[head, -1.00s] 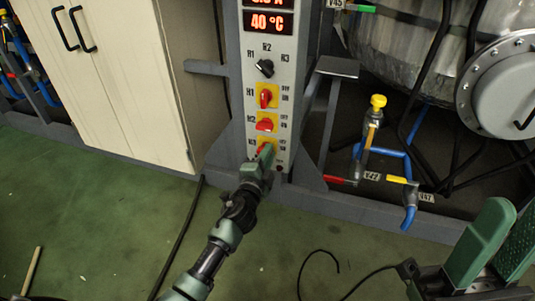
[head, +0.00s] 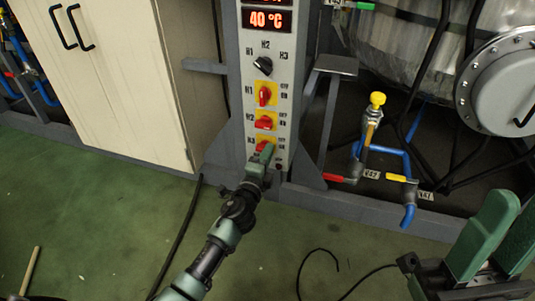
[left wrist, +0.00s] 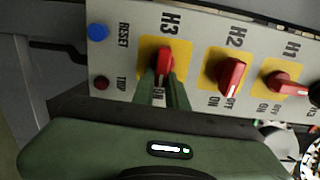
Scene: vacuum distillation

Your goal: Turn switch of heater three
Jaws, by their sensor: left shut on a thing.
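The heater three switch, a red knob on a yellow plate marked H3 (head: 265,145), is the lowest of the three red switches on the grey panel. It also shows in the left wrist view (left wrist: 165,59). My left gripper (head: 266,153) is shut on this knob, with green fingers at its sides in the left wrist view (left wrist: 165,88). The fingers partly hide the knob and its ON/OFF marks. The H2 switch (head: 264,121) lies about crosswise, and the H1 switch (head: 264,95) stands about upright. My right gripper (head: 497,240) is open and empty at lower right.
A black selector (head: 263,66) and a red 40 °C display (head: 266,20) are above the switches. Blue pipes with a yellow valve (head: 377,100) stand to the right. A cream cabinet (head: 110,80) stands left. The green floor in front is mostly clear, with a thin black cable.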

